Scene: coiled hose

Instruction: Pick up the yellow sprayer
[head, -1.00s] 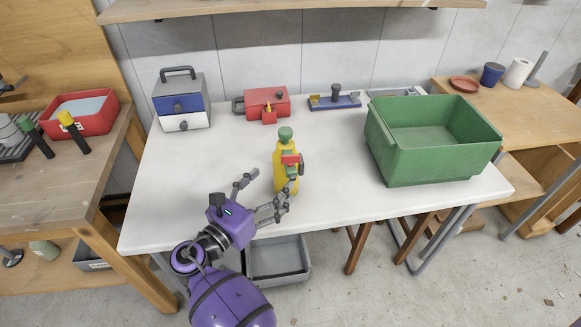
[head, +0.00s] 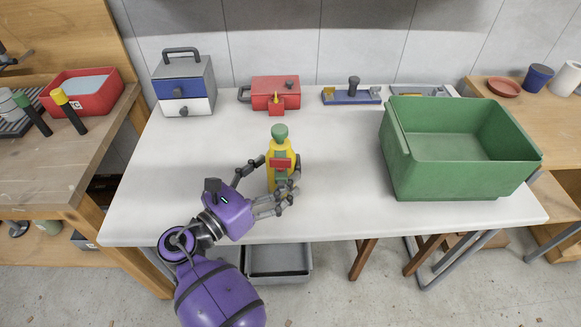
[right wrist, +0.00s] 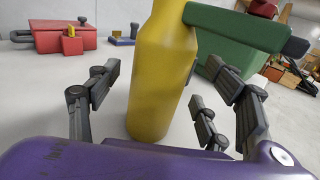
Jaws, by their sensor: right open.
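My right gripper (head: 276,180) reaches in from the front left at the height of the bottle's body. Its fingers (right wrist: 158,88) are open, one side left of the bottle and the other right of it. I cannot tell whether any finger touches it. My left gripper is not in view.
A large green bin (head: 440,178) stands on the right of the table (head: 340,215). A drawer box (head: 184,82), a red toolbox (head: 262,88) and a blue tool holder (head: 340,98) line the back. The table around the sprayer is clear.

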